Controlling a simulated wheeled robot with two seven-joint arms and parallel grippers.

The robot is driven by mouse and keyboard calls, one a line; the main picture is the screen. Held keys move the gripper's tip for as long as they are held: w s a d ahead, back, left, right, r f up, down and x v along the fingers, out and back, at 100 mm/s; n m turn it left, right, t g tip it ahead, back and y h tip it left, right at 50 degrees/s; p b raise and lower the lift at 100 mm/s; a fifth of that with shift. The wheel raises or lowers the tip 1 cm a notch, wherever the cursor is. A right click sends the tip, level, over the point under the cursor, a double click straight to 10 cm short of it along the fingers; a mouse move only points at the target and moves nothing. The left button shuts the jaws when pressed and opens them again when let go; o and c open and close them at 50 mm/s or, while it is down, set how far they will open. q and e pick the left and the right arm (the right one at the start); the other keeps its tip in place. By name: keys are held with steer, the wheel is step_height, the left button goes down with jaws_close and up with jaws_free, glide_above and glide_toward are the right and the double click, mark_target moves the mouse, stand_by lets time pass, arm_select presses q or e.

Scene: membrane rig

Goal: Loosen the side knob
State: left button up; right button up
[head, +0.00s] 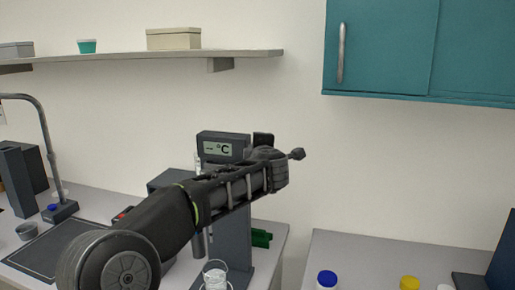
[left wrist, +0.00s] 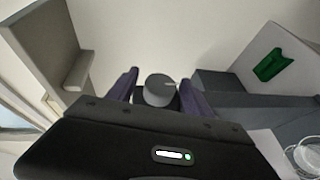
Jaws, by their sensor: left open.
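My left arm reaches across the head view from the lower left, in front of the rig with the °C display (head: 222,148). The arm hides much of the rig. In the left wrist view my left gripper (left wrist: 159,78) is open, with one dark finger on each side of a round grey knob (left wrist: 158,92). The knob has a light line on its face. I cannot tell whether either finger touches it. In the head view the fingers are not clear against the rig. My right gripper is not in view.
A glass beaker (head: 215,277) stands in front of the rig, and a green part (head: 261,239) is beside its column. A blue-capped jar (head: 327,280) and a yellow-capped one (head: 409,283) stand on the right counter. A gap separates the two counters. A teal cabinet (head: 385,45) hangs above.

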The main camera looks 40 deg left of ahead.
arm_select(q)
jaws_close()
stand_by(0.6)
